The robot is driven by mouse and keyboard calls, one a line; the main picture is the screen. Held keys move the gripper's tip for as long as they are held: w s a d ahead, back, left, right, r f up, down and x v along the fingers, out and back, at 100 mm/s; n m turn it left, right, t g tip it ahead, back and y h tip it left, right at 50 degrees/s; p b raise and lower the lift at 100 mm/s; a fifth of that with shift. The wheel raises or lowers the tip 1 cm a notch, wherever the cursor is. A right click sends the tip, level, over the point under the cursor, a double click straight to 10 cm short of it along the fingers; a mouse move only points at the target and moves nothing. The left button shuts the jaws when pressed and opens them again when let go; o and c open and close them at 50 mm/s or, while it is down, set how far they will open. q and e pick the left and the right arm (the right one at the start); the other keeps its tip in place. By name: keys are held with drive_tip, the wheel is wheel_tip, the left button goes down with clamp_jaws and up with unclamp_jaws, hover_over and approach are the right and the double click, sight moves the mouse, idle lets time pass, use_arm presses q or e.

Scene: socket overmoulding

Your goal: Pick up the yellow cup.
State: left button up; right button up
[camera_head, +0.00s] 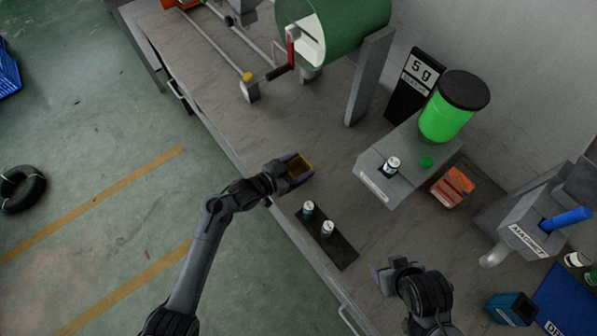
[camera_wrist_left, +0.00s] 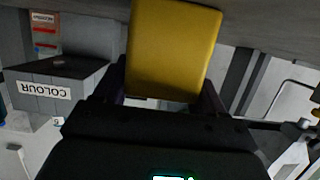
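The yellow cup (camera_head: 300,167) is between the fingers of my left gripper (camera_head: 294,170), near the front edge of the bench. I cannot tell whether the cup touches the bench. My right gripper (camera_head: 380,279) is over the bench at the lower right, apart from the cup. Its finger opening is not clear.
A dark tray (camera_head: 344,256) with two small vials stands right of the cup. A grey dispenser (camera_head: 400,160) holds another vial. An orange block (camera_head: 453,187), a magnet stand (camera_head: 528,225) and a teal box (camera_head: 512,309) are farther right. A green drum (camera_head: 350,25) stands at the back.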

use_arm(q)
drive_tip(key=shift+c, duration=1.3)
wheel_tip(320, 180, up, 9)
drive_tip(key=p, duration=0.2)
drive_tip(key=s+a+f+n+t+y, duration=0.2)
drive_tip(key=s+a+f, duration=0.2)
drive_tip(key=s+f, duration=0.1)
drive_tip(key=w+a+r+n+t+y, duration=0.15)
drive_tip(key=a+r+n+y, duration=0.3)
drive_tip(key=a, duration=0.45)
drive_tip(key=a+r+n+t+y, duration=0.2)
drive_tip(key=a+r+n+y, duration=0.25)
drive_tip(key=a, duration=0.45)
drive_tip(key=s+r+p, duration=0.4)
drive_tip(key=r+p, duration=0.7)
drive_tip(key=p, duration=0.3)
drive_tip(key=s+r+p, duration=0.4)
drive_tip(key=r+p, duration=0.8)
drive_tip(key=p, duration=0.2)
drive_tip(key=shift+s+d+m+y, duration=0.15)
drive_tip(key=shift+d+m+y, duration=0.15)
drive_tip(key=shift+d, duration=0.05)
use_arm(e)
wheel_tip(320, 180, up, 30)
drive_tip(key=shift+a, duration=0.15)
